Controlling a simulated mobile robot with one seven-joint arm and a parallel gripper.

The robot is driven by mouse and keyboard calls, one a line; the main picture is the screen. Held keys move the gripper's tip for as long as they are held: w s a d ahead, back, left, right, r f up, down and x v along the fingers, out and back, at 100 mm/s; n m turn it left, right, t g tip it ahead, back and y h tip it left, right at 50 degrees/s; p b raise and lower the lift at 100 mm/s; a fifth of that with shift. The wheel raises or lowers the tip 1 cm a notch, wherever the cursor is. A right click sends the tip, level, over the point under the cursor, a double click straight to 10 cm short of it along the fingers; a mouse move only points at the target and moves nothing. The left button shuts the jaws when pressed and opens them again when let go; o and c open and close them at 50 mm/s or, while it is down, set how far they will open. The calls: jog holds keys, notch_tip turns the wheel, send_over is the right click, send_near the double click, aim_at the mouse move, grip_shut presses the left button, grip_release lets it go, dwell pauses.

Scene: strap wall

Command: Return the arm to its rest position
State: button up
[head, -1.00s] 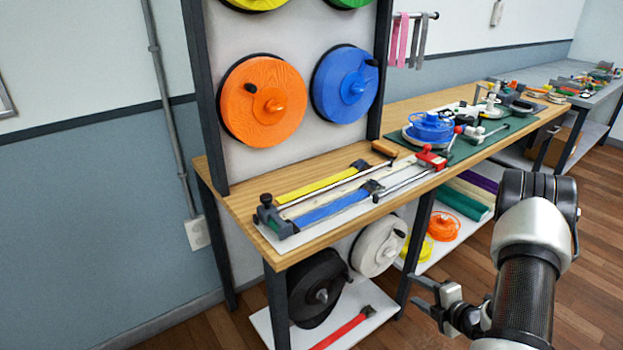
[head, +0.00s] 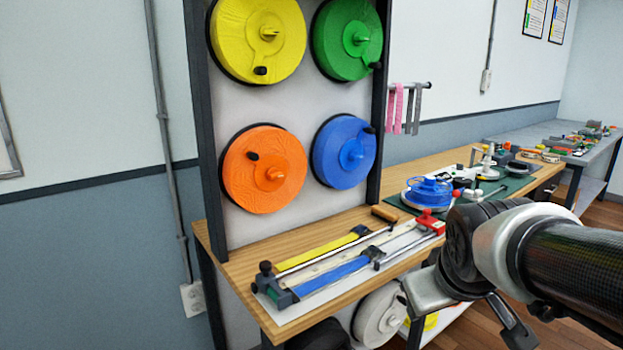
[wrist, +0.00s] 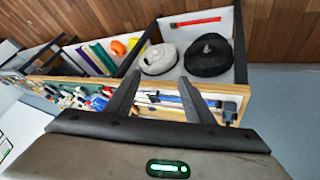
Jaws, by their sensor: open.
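My gripper (wrist: 158,80) shows in the wrist view with its two dark fingers spread apart and nothing between them. Beyond the fingertips are the bench's front edge and the lower shelf, seen upside down. In the head view my arm (head: 590,265) reaches in from the right and bends in front of the bench. Its lower links hang before the bench front, and the finger opening cannot be made out there.
The wooden bench (head: 232,268) carries a strap jig with a yellow strap (head: 318,252) and a blue strap (head: 332,275). Orange (head: 264,170) and blue (head: 343,152) reels hang above. A black reel (wrist: 208,56) and white reel (wrist: 159,60) are on the lower shelf.

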jog(key=s+a+m+g+y, duration=0.1)
jog(key=s+a, duration=0.2)
jog(key=s, duration=0.2)
jog(key=s+a+m+y, duration=0.1)
jog(key=s+a+m, duration=0.15)
jog(key=s, duration=0.25)
notch_tip(320, 180, up, 23)
jog(key=p, duration=2.2)
jog(key=shift+n, duration=0.45)
